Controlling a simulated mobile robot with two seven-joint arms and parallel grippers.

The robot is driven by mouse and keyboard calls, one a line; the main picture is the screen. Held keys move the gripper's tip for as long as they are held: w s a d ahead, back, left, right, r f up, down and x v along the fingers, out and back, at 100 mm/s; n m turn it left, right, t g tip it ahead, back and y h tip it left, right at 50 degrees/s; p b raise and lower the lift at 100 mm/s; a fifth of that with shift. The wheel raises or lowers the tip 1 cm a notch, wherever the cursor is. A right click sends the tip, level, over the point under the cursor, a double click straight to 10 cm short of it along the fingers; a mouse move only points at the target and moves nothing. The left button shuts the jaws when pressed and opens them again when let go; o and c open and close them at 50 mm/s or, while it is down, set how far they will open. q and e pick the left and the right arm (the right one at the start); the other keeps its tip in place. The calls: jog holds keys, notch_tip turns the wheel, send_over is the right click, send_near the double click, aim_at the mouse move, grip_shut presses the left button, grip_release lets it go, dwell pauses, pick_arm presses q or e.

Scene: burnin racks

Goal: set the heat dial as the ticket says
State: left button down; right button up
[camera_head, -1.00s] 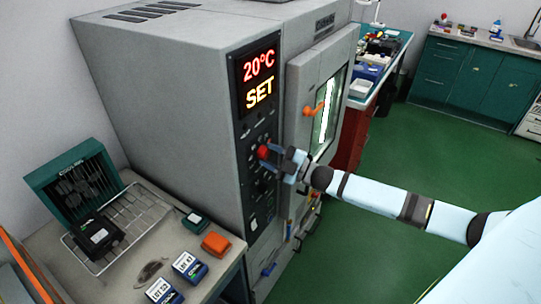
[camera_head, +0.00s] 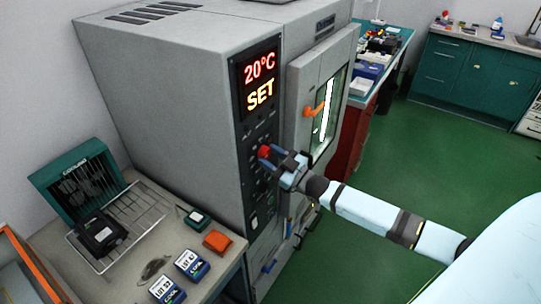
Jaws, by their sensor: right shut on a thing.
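The grey oven cabinet (camera_head: 165,110) stands in the middle, with a display (camera_head: 259,80) that reads 20°C in red and SET in yellow. Below the display is a dark control panel with a red knob (camera_head: 264,152). My right gripper (camera_head: 270,154) is shut on the red knob, its arm coming in from the right. The knob's pointer and markings are too small to read. My left gripper is not in view. I cannot make out a ticket in this view.
An orange door handle (camera_head: 314,111) is on the oven door just above my right gripper. The table (camera_head: 130,279) at lower left holds a wire rack (camera_head: 139,207), a green-fronted box (camera_head: 78,182), an orange block (camera_head: 217,241) and lot-labelled boxes (camera_head: 192,264). Green floor at right is open.

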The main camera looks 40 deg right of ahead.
dwell(0.5)
jog(key=o, duration=0.9)
jog(key=shift+b+v, duration=1.35)
jog(key=shift+v, duration=5.6)
